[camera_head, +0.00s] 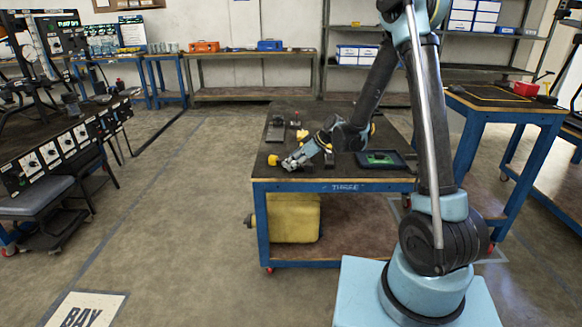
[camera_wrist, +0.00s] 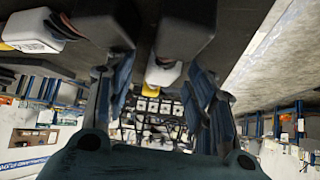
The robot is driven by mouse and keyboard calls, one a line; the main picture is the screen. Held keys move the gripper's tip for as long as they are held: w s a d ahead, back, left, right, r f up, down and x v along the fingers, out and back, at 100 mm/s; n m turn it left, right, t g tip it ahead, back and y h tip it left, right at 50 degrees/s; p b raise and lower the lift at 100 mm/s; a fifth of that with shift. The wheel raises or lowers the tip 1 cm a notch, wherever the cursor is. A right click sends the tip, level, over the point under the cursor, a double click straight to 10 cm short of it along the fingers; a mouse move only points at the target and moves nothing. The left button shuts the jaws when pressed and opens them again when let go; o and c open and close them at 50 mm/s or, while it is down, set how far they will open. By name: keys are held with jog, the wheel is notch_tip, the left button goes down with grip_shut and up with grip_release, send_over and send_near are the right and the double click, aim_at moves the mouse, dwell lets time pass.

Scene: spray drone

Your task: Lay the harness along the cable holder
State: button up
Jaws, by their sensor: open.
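My gripper (camera_head: 290,163) is low over the near left part of the blue-framed table (camera_head: 262,187) in the head view. In the wrist view its two fingers stand apart, and the gripper (camera_wrist: 152,78) is open. A white connector-like piece (camera_wrist: 163,73) shows in the gap between the fingers, below a dark block (camera_wrist: 186,28); I cannot tell whether a finger touches it. Another white piece with yellow (camera_wrist: 30,32) and dark and reddish strands (camera_wrist: 66,26) lies at upper left. These look like harness parts. I cannot make out the cable holder with certainty.
A yellow piece (camera_head: 273,160) sits left of my gripper. A dark tray with a green panel (camera_head: 380,158) lies on the table's right. A dark device (camera_head: 276,130) and a red-topped part (camera_head: 296,118) stand farther back. A yellow container (camera_head: 294,218) is underneath.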

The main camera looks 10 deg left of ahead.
jog(key=shift+a+f, duration=0.2)
grip_shut()
jog(key=shift+r, duration=0.1)
